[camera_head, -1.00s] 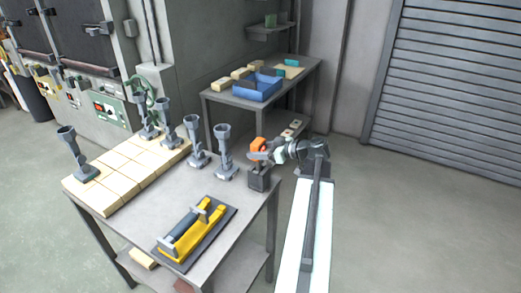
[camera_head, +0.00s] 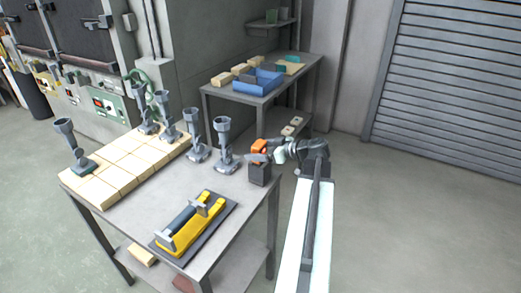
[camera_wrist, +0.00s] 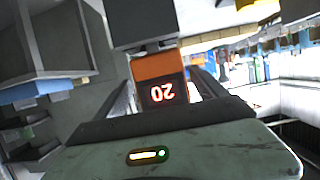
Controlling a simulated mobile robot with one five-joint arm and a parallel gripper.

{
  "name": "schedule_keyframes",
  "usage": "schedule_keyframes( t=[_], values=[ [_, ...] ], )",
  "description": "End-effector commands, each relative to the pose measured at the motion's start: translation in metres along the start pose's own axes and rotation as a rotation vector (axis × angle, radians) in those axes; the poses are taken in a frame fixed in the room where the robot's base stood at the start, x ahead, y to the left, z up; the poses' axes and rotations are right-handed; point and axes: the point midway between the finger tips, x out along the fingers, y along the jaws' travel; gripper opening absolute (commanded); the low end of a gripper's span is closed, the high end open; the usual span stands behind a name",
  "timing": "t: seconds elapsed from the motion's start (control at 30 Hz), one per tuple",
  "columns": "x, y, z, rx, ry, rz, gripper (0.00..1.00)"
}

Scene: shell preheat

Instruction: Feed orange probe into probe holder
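The orange probe (camera_head: 259,146) is at my gripper (camera_head: 262,155), above the dark block-shaped probe holder (camera_head: 259,174) on the table's right corner. In the wrist view the orange probe (camera_wrist: 157,68) shows a lit display, upside down, between my gripper's fingers (camera_wrist: 162,82), which appear shut on its sides. The probe holder (camera_wrist: 142,22) is directly beyond it. A short grey part shows between the orange body and the holder. I cannot tell how far, if at all, the tip is inside.
Several grey funnel-topped stands (camera_head: 224,145) rise close left of the holder. A yellow tool on a dark mat (camera_head: 195,225) lies at the table's front. Pale tiles (camera_head: 122,166) cover the left side. A second table with a blue tray (camera_head: 258,82) stands behind.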

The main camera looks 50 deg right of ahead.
Motion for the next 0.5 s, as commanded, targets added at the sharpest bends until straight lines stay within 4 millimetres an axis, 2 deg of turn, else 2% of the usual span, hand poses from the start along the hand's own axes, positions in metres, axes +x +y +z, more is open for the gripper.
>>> schedule_keyframes(
  t=[0.27, 0.5],
  values=[
    [-0.005, 0.0, 0.0, 0.0, -0.001, 0.002, 0.81],
    [-0.049, 0.001, -0.003, 0.002, -0.001, 0.004, 0.81]
  ],
)
